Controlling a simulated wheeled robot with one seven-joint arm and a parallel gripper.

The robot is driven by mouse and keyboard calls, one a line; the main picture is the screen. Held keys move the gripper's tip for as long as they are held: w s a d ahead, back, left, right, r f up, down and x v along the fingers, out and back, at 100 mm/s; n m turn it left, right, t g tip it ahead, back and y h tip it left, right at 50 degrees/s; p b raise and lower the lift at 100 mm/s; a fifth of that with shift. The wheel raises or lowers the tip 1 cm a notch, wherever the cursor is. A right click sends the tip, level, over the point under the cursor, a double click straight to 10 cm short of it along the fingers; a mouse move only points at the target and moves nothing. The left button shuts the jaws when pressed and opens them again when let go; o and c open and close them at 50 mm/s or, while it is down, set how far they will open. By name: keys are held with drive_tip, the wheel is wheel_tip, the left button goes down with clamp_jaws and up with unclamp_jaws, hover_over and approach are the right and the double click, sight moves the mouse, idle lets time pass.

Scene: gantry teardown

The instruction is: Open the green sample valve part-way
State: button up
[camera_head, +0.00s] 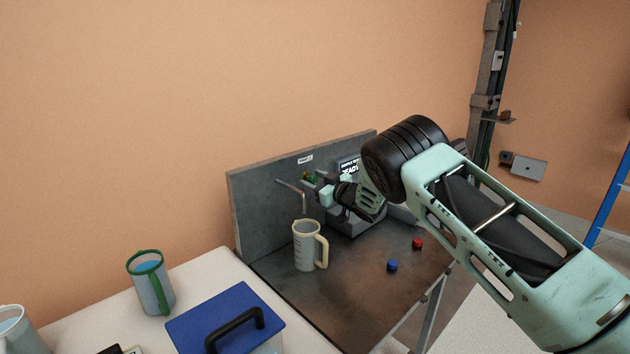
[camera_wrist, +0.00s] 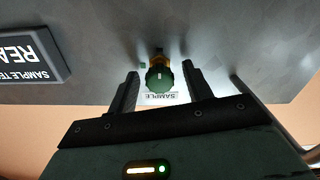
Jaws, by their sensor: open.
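The green sample valve (camera_wrist: 159,79) is a small round green knob on a brass stem in the grey panel, above a "SAMPLE" label (camera_wrist: 160,97) that reads upside down in the wrist view. My gripper (camera_wrist: 160,80) is open, with one finger on each side of the knob and a gap showing at both sides. In the head view the valve (camera_head: 310,177) is a small green and brass patch, mostly hidden by my gripper (camera_head: 318,188). A bent metal spout (camera_head: 297,193) comes off the panel, and a beige-rimmed measuring jug (camera_head: 307,247) stands below it.
The grey bench (camera_head: 345,295) holds a blue cap (camera_head: 392,265) and a red cap (camera_head: 417,243) at the right. A dark sign (camera_wrist: 32,58) is beside the valve. A green-rimmed jug (camera_head: 150,285) and a blue-lidded box (camera_head: 225,315) stand on the white table at the left.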

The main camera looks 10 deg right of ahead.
drive_tip(key=c, duration=1)
drive_tip(key=shift+o, duration=0.2)
drive_tip(key=shift+f+n+b, duration=0.15)
drive_tip(key=shift+n+b, duration=0.15)
drive_tip(key=shift+b, duration=0.3)
drive_tip(key=n+b, duration=0.2)
drive_tip(key=shift+f+b, duration=0.15)
drive_tip(key=shift+b, duration=0.25)
drive_tip(key=n+b, duration=0.3)
drive_tip(key=b, duration=0.1)
drive_tip(key=shift+b, duration=0.35)
drive_tip(key=shift+n+b, duration=0.75)
drive_tip(key=shift+n, duration=0.15)
drive_tip(key=shift+r, duration=0.2)
